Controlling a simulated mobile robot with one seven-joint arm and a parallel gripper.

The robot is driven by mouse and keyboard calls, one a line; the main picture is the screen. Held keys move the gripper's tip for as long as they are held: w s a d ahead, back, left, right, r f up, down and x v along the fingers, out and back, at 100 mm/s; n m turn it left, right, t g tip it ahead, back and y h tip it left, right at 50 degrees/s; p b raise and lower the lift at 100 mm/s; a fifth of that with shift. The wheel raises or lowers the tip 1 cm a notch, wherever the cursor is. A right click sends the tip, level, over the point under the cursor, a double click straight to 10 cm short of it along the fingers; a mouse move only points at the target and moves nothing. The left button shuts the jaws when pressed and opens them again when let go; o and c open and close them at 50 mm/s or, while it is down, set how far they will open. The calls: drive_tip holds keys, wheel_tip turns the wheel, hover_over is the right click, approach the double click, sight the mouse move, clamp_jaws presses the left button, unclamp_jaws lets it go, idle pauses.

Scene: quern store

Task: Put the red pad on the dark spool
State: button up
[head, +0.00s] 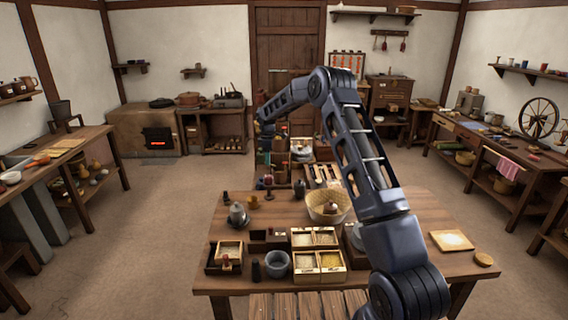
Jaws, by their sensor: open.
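My arm reaches over the table to its far side, and my gripper (265,147) hangs beyond the table's far edge, small and dark against a cluttered stand. It is open, and I see nothing held in it. A small red thing (268,180) shows at the table's far edge, below my gripper; I cannot tell whether it is the red pad. A small dark spool-like piece (225,198) stands at the table's far left; whether it is the dark spool is unclear. Other small dark pieces stand nearby.
The wooden table (400,245) holds a woven basket (327,207), grain boxes (320,262), a grey bowl (277,264), a grey pot (238,216) and a pale board (452,240). A stove (140,130) and side benches line the walls. The floor on both sides is clear.

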drive_tip(key=s+d+r+m+t, duration=0.1)
drive_tip(key=s+d+r+m, duration=0.3)
drive_tip(key=s+d+r, duration=0.65)
drive_tip(key=s+d+r+m+t, duration=0.1)
drive_tip(key=s+d+r+m, duration=0.3)
drive_tip(key=s+d+r, duration=0.7)
drive_tip(key=s+d+r+m+t, duration=0.1)
drive_tip(key=s+d+r+m, duration=0.25)
drive_tip(key=s, duration=0.65)
drive_tip(key=s+d+r+m, duration=0.2)
drive_tip(key=s+r, duration=0.2)
drive_tip(key=s, duration=0.5)
drive_tip(key=s+d+f+m, duration=0.2)
drive_tip(key=s, duration=0.6)
drive_tip(key=s+d+f+m+t, duration=0.1)
drive_tip(key=s+d+f+m, duration=0.1)
drive_tip(key=s, duration=0.7)
drive_tip(key=shift+f+t, duration=0.3)
drive_tip(key=shift+f, duration=0.2)
